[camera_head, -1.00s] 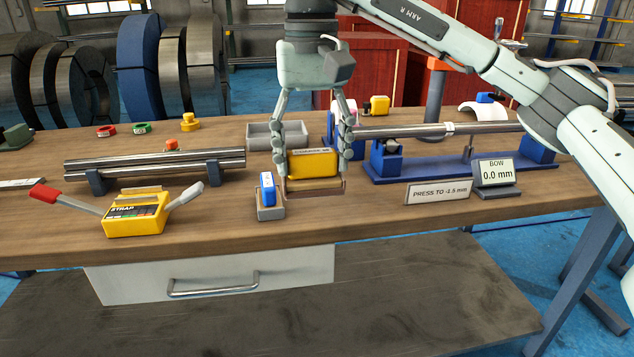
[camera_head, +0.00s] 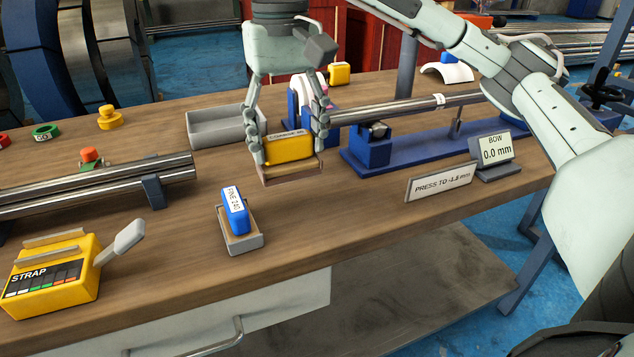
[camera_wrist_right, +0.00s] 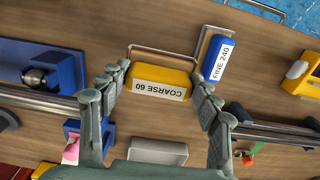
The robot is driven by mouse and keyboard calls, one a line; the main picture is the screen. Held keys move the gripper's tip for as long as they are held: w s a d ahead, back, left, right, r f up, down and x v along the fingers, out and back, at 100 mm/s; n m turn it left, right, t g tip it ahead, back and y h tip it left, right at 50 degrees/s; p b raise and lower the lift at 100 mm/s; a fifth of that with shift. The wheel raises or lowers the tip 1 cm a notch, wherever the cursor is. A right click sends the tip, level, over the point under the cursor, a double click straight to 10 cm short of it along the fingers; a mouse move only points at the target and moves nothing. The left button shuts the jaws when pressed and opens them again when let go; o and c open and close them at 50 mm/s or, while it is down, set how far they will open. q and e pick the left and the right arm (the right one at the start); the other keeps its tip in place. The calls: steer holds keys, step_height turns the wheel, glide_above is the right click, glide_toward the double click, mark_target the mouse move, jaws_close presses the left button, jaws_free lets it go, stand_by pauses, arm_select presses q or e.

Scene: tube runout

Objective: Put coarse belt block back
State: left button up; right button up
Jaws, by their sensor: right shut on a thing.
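The coarse belt block (camera_head: 289,149) is yellow with a white label, which reads COARSE 60 in the right wrist view (camera_wrist_right: 160,88). My right gripper (camera_head: 291,140) is shut on it, one finger at each end. A shallow brown frame-like holder (camera_head: 294,176) shows just below the block; its thin rim (camera_wrist_right: 160,51) sticks out past the block in the wrist view. I cannot tell whether the block touches the holder. My left gripper is not in view.
The blue FINE 240 block (camera_head: 235,211) stands in a grey holder (camera_head: 246,244) close by. A grey tray (camera_head: 205,130) lies behind. The blue press stand (camera_head: 370,155) with a tube is to the right; the yellow STRAP box (camera_head: 60,280) is front left.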

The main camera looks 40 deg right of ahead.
mark_target(318, 169)
steer(key=s+d+f, duration=0.1)
steer(key=f, duration=0.1)
steer(key=s+d+f+b, duration=0.1)
steer(key=f, duration=0.1)
steer(key=s+d+f+b, duration=0.1)
steer(key=f, duration=0.1)
steer(key=shift+f, duration=0.2)
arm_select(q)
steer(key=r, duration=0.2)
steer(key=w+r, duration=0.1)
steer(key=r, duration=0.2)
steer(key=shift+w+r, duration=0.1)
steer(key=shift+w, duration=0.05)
arm_select(e)
steer(key=shift+w+f, duration=0.1)
steer(key=shift+f, duration=0.15)
steer(key=o, duration=1)
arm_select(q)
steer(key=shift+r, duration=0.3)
